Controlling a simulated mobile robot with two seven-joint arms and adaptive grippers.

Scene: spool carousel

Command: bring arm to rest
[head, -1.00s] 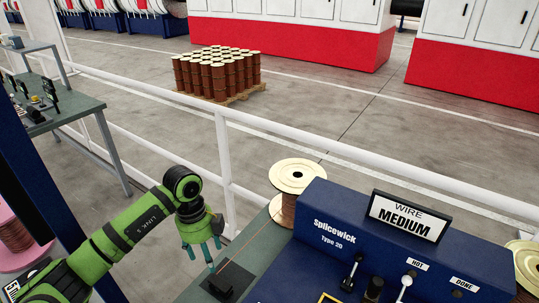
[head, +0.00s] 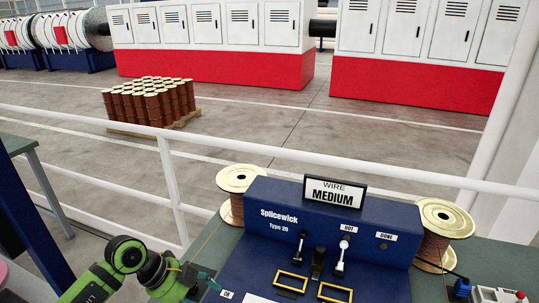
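My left arm, green and black, comes in at the lower left of the head view. Its gripper (head: 207,283) has teal fingers and is beside the left front edge of the blue Splicewick machine (head: 275,215). Nothing is seen held in it, but the gap between its fingers is too small to judge. Whether it touches the machine cannot be told. My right arm and gripper are not in view.
A copper wire spool (head: 237,212) stands left of the machine and another (head: 437,245) right of it. A "WIRE MEDIUM" sign (head: 334,191) tops the machine, with levers (head: 341,255) on its front. A white railing (head: 330,160) runs behind. A spool pallet (head: 150,105) stands beyond.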

